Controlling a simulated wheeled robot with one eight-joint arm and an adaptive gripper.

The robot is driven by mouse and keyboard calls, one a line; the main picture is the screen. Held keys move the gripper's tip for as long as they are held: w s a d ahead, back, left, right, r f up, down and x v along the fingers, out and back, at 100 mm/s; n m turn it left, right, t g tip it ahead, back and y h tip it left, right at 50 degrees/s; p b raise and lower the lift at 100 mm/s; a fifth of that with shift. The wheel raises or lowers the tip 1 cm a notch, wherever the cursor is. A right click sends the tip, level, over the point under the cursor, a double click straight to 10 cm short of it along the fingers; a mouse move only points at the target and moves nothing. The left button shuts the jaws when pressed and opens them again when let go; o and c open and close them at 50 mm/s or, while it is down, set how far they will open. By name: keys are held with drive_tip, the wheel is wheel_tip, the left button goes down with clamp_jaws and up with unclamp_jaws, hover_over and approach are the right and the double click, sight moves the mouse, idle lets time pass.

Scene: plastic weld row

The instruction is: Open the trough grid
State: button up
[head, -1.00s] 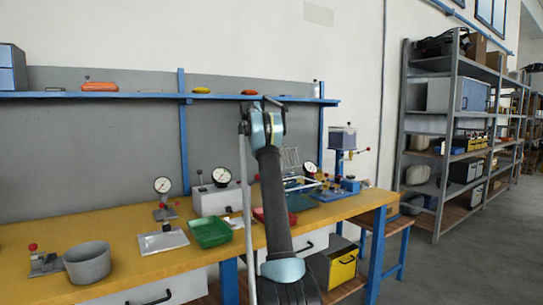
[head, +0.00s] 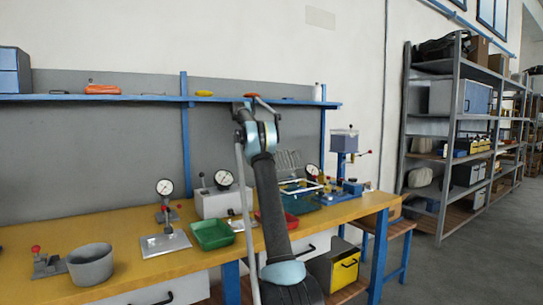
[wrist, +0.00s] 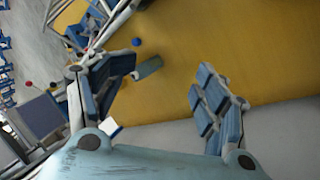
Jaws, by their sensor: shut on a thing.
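The trough grid (head: 288,161) is a pale wire panel. In the head view it stands tilted up at the back of the trough, right of my arm. The teal trough (head: 303,205) with its pale rim is on the bench, partly behind my arm. In the wrist view, my gripper (wrist: 160,95) shows two blue-padded fingers with a gap between them and yellow bench top beyond. Pale bars run behind the left finger at the upper left. My gripper is shut on the grid, but the place of contact is unclear. In the head view the fingers are hidden.
A green tray (head: 211,234), a grey bowl (head: 90,265) and dial gauges (head: 223,177) stand on the yellow bench (head: 130,251) left of the trough. A blue press (head: 343,160) stands right of it. A shelf (head: 250,102) runs above behind my arm. Floor is free at right.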

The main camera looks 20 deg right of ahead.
drive_tip(key=a, duration=0.2)
drive_tip(key=w+a, duration=0.2)
drive_tip(key=a, duration=0.1)
drive_tip(key=shift+w+a+f, duration=0.1)
drive_tip(key=shift+a, duration=0.25)
drive_tip(key=shift+c, duration=0.6)
